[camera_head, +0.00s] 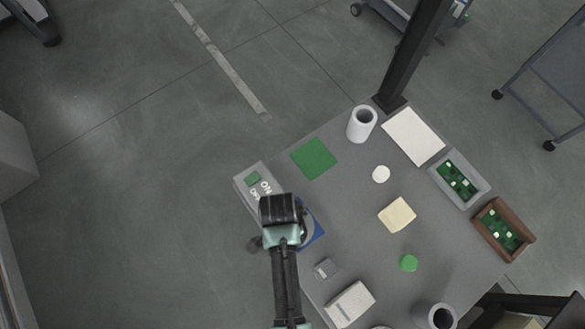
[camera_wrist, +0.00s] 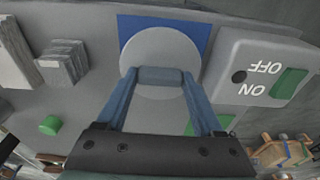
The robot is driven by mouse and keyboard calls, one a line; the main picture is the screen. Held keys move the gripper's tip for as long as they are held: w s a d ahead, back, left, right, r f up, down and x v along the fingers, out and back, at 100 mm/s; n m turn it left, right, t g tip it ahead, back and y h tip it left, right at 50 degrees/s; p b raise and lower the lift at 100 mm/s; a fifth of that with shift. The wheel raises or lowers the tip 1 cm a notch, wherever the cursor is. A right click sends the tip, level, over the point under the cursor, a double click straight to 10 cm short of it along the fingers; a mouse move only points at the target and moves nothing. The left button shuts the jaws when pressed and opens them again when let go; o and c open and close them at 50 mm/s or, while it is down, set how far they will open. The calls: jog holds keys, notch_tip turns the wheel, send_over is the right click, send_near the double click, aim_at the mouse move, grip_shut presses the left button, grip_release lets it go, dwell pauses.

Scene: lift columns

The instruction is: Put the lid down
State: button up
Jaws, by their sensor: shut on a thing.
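The lid (camera_wrist: 158,50) is a round light-grey disc with a grey block-shaped handle (camera_wrist: 160,77). My gripper (camera_wrist: 160,82) is shut on this handle, one blue-grey finger on each side. The lid overlaps a blue square (camera_wrist: 134,25) on the table in the wrist view. I cannot tell whether it touches the square or hangs just above it. In the head view my arm covers most of the lid, and only a strip of the blue square (camera_head: 319,233) shows to the right of my wrist.
A grey ON/OFF box (camera_head: 246,183) with a green button stands close beside the lid. The grey table (camera_head: 345,220) also holds a green square (camera_head: 313,158), a white cylinder (camera_head: 355,127), a green cylinder (camera_head: 408,263), grey blocks (camera_wrist: 65,62) and two bins (camera_head: 480,188) (camera_head: 526,238). A dark post (camera_head: 412,55) rises at the far corner.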

jog(key=shift+f, duration=0.8)
jog(key=shift+f, duration=0.15)
jog(key=o, duration=1.4)
jog(key=shift+c, duration=0.2)
